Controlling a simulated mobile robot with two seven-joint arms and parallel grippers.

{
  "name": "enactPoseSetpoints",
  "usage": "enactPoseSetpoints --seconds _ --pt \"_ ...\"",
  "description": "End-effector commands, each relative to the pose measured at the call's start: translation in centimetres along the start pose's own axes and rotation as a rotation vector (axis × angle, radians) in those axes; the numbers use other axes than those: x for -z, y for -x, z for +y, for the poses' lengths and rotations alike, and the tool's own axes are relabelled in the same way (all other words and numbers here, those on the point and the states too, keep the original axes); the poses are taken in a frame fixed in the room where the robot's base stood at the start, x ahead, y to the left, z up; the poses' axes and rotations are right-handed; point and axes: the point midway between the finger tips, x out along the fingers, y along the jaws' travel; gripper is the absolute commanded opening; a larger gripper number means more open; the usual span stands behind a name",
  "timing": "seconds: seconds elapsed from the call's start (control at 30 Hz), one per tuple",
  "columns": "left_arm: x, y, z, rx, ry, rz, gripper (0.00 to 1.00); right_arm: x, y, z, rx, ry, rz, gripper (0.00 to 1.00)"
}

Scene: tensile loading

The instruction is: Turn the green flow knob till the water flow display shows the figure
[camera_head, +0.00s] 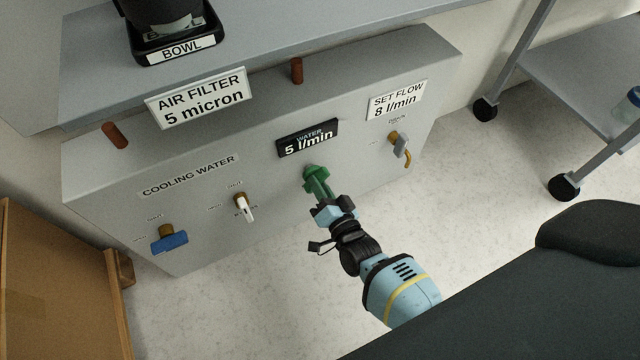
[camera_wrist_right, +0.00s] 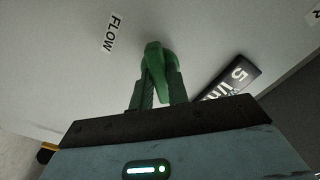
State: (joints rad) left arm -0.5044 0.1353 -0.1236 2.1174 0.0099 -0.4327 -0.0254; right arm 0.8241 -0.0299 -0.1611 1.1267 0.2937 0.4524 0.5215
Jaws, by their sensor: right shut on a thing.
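The green flow knob (camera_head: 314,172) sits on the front of the grey cooling water panel, below the black water display (camera_head: 307,139), which reads 5 l/min. A white sign (camera_head: 397,99) to its right reads SET FLOW 8 l/min. My right gripper (camera_head: 322,192) is shut on the knob, with its green fingers on either side of it. The right wrist view shows the knob (camera_wrist_right: 154,60) between the fingertips, with the FLOW label (camera_wrist_right: 112,33) to the left and part of the display (camera_wrist_right: 232,78) to the right. My left gripper is not in view.
The panel (camera_head: 200,215) also carries a blue-handled valve (camera_head: 169,239), a white-handled valve (camera_head: 245,208) and a grey-handled drain valve (camera_head: 400,146). An air filter sign (camera_head: 199,97) hangs above. A wheeled cart (camera_head: 580,75) stands at the right, a wooden box (camera_head: 60,285) at the left.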

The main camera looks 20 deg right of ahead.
Motion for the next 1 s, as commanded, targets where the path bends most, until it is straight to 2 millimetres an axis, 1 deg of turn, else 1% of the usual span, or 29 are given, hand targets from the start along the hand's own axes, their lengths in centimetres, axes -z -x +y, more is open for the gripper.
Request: enactPoseSetpoints --seconds 0.2,0.5,0.73,1.0 --pt "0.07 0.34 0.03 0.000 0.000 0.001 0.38 0.02 0.07 0.07 -0.002 0.202 0.000 0.00" --pt "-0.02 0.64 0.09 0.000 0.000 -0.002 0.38 0.03 0.07 0.12 -0.002 0.440 0.000 0.00" --pt "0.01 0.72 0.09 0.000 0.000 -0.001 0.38 -0.01 0.08 0.11 -0.002 0.557 -0.001 0.00" --pt "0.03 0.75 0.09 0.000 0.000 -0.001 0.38 0.00 0.09 0.15 -0.002 0.616 0.000 0.00"
